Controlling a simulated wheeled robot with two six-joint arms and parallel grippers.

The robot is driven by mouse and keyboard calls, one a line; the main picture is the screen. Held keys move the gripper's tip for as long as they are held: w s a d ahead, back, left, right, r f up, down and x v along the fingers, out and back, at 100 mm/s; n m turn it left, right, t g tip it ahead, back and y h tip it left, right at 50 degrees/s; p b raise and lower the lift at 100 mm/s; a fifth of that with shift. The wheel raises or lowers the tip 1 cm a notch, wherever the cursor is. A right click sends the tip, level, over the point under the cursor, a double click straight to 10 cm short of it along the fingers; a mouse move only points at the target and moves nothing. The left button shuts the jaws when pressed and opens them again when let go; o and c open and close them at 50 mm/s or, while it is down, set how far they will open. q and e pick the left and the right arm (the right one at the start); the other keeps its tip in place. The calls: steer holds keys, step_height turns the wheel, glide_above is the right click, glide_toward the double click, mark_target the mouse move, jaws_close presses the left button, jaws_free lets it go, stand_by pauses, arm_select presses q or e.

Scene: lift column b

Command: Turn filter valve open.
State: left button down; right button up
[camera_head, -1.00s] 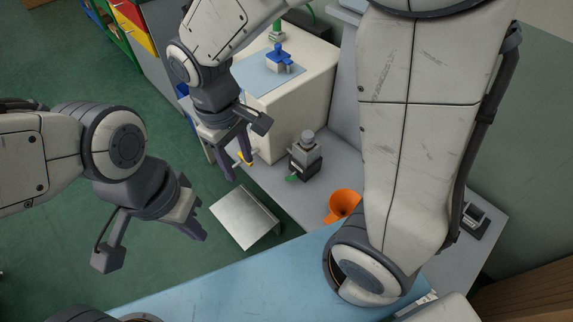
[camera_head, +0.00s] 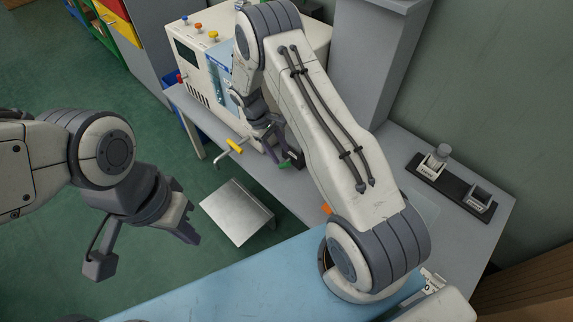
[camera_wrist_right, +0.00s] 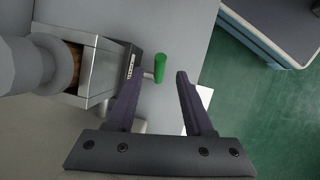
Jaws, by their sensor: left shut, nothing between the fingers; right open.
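A green lever handle (camera_wrist_right: 160,68) sticks out from a grey metal body (camera_wrist_right: 101,65) with a dark labelled block; the label is too small to read surely. In the head view the green handle (camera_head: 289,162) shows beside the dark block (camera_head: 296,150), mostly hidden by my right arm. My right gripper (camera_wrist_right: 158,77) is open, its fingertips on either side of the handle; whether they touch it I cannot tell. It also shows in the head view (camera_head: 279,146). My left gripper (camera_head: 188,231) is shut and empty, well away at the left.
A white machine (camera_head: 190,66) with buttons stands at the back. A yellow handle (camera_head: 235,146) sits in front of it. A tilted metal plate (camera_head: 236,212) lies near the grey bench. A dark tray (camera_head: 452,187) is at the right. An orange funnel (camera_head: 326,208) is mostly hidden.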

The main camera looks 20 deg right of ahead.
mark_target(287, 164)
steer(key=x, duration=0.6)
steer(key=shift+d+f, duration=0.1)
steer(key=shift+f, duration=0.1)
steer(key=shift+c, duration=0.4)
jaws_close()
